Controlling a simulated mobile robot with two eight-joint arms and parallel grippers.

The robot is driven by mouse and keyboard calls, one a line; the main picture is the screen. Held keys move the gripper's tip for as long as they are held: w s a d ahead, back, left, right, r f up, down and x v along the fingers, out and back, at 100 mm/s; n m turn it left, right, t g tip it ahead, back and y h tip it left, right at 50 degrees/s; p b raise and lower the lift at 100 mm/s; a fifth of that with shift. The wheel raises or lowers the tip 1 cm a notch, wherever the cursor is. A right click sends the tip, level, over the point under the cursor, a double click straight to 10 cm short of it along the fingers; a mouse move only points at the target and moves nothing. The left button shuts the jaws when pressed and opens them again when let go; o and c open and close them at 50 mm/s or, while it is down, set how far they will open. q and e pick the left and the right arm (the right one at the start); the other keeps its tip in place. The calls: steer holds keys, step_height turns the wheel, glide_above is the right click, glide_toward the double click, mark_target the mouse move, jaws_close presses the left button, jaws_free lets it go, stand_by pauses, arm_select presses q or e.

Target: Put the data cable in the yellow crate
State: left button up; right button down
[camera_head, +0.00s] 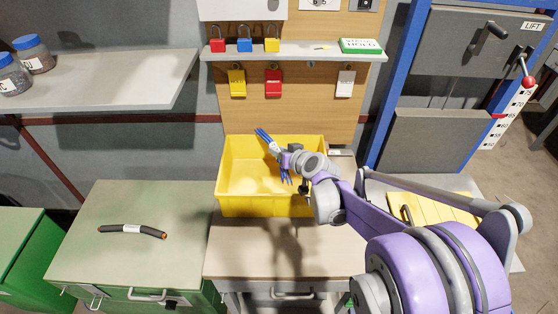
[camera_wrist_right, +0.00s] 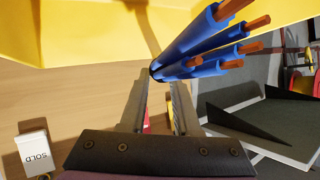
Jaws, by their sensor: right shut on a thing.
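The data cable (camera_head: 265,138) appears to be the blue bundle with a pale label; its writing is too small to read. In the right wrist view the bundle (camera_wrist_right: 200,52) shows several blue strands with bare copper ends. My right gripper (camera_head: 281,157) is shut on it and holds it tilted over the yellow crate (camera_head: 262,207). The gripper's fingers also show in the right wrist view (camera_wrist_right: 163,95), with the bundle at their tips. The crate stands on a workbench, and its visible floor looks empty. My left gripper is not in view.
A black cable (camera_head: 115,229) with copper ends and a white label lies on the green cabinet (camera_head: 85,262) at left. A shelf (camera_head: 300,50) with padlocks is behind the crate. A yellow slatted piece (camera_head: 440,207) lies at right. The bench front is clear.

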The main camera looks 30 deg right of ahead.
steer(key=shift+f, duration=1.55)
steer(key=shift+f+b, duration=0.6)
steer(key=c, duration=0.6)
jaws_free()
steer(key=shift+c, duration=0.2)
